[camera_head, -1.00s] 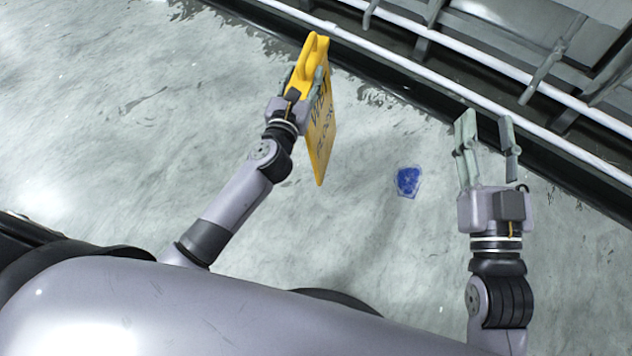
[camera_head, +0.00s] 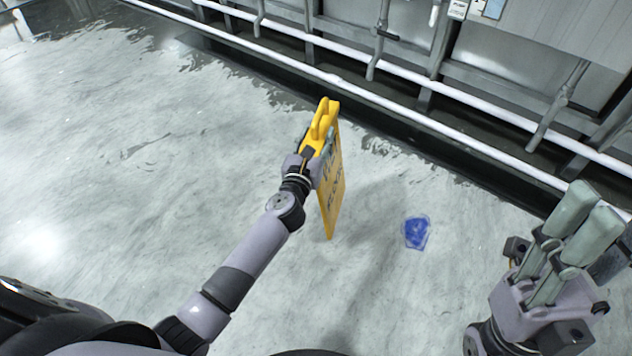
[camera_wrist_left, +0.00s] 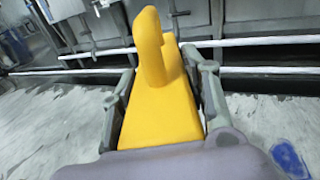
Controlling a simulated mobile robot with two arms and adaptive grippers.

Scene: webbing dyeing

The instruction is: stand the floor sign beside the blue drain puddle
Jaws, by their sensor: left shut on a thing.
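The yellow floor sign (camera_head: 333,190) is upright, with dark lettering on its face and a looped handle on top. My left gripper (camera_head: 318,150) is shut on it near the top. In the left wrist view the sign (camera_wrist_left: 160,100) fills the space between the fingers. I cannot tell whether its lower edge touches the floor. The blue drain puddle (camera_head: 416,232) lies on the floor to the right of the sign, with a gap between them. It also shows in the left wrist view (camera_wrist_left: 288,158) at the lower right. My right gripper (camera_head: 575,240) is at the right, its fingers spread and empty.
A dark gutter and a white pipe (camera_head: 400,112) run diagonally behind the sign and puddle, with metal framework (camera_head: 470,75) beyond. The wet grey floor (camera_head: 130,170) is clear on the left and around the puddle.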

